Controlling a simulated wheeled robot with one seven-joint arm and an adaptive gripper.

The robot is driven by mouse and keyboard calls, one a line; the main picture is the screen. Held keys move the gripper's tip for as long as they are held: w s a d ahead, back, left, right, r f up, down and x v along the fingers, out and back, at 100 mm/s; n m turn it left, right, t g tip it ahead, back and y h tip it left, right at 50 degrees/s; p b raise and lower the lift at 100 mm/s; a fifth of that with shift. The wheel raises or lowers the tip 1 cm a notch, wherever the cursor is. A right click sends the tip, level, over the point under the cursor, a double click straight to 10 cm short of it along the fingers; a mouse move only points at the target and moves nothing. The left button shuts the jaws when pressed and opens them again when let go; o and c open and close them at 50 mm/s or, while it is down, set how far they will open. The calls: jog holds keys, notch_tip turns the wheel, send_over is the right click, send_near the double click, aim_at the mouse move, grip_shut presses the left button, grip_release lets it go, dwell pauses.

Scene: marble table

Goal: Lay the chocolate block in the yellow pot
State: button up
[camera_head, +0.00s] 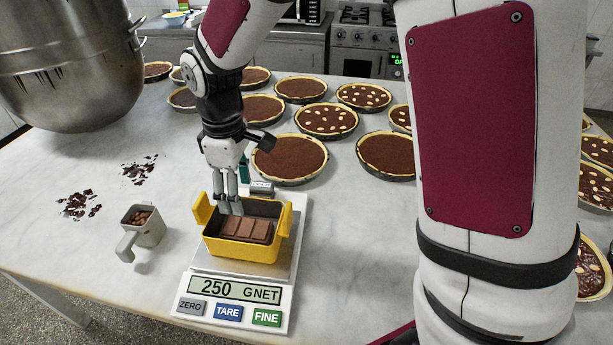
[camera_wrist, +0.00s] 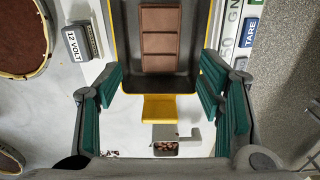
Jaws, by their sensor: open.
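The chocolate block (camera_head: 247,230), brown and scored into segments, lies flat inside the yellow pot (camera_head: 239,250), on its dark floor. The pot is rectangular with two raised yellow handles and stands on a scale. My gripper (camera_head: 229,206) points down over the pot's back left part. In the wrist view my gripper (camera_wrist: 163,78) is open, its teal-padded fingers apart with nothing between them. There the chocolate block (camera_wrist: 160,38) lies beyond the fingertips within the grey interior, and a yellow handle (camera_wrist: 160,107) shows between the fingers. The fingers look clear of the chocolate.
The scale (camera_head: 181,279) reads 250 GNET. A grey cup (camera_head: 146,229) of brown pieces stands left of it, near chocolate shavings (camera_head: 80,204). Left marble is mostly free.

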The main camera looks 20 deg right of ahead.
jog(key=s+d+r+m+t, duration=0.1)
jog(key=s+d+r+m, duration=0.25)
jog(key=r, duration=0.25)
jog(key=s+d+r+m+t, duration=0.2)
jog(key=s+d+r, duration=0.3)
jog(key=r, duration=0.1)
jog(key=s+d+r+m+t, duration=0.1)
jog(key=s+d+r+m, duration=0.1)
jog(key=s, duration=0.3)
jog(key=s+d+r+m+t, duration=0.1)
jog(key=s+d+m, duration=0.1)
jog(key=s+m, duration=0.2)
jog(key=s, duration=0.2)
jog(key=shift+s+d+r, duration=0.3)
jog(key=shift+d+r, duration=0.05)
jog(key=shift+r, duration=0.05)
